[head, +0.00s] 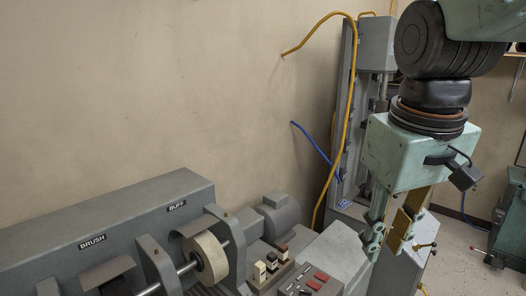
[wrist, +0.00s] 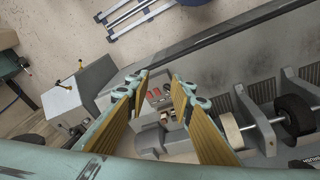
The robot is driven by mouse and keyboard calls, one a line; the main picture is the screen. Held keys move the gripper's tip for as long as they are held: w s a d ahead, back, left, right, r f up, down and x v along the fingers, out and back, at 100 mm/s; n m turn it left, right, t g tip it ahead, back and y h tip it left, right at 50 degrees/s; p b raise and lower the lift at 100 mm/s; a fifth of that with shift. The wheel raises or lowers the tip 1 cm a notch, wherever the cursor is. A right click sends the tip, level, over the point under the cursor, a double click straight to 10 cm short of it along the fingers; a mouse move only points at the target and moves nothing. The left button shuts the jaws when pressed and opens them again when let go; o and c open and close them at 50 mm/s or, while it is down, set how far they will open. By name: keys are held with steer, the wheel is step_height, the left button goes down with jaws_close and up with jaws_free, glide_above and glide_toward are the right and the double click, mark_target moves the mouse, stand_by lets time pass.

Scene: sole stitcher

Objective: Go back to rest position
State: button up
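My gripper (head: 390,238) hangs downward at the right in the head view, beside the right end of the grey finishing machine (head: 120,210). Its two fingers are apart, with nothing between them. In the wrist view my gripper (wrist: 161,79) shows both fingers with ribbed tan inner pads, spread wide and empty. The machine's control panel with red buttons (wrist: 160,95) shows beyond and between the fingertips. I cannot tell how high the fingertips are above the machine.
The machine carries a pale buff wheel (head: 206,258) on a shaft and several switches (head: 272,263). A tall grey column machine (head: 345,130) with a yellow hose (head: 350,100) stands close behind my gripper. Bare wall fills the left. A blue-framed stand (wrist: 138,12) lies beyond.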

steer(key=s+m+t, duration=0.1)
steer(key=s+m, duration=0.1)
steer(key=s, duration=1.2)
steer(key=shift+s+a+f+t, duration=0.2)
steer(key=shift+a+f+t, duration=0.1)
steer(key=shift+t, duration=0.1)
stand_by(0.8)
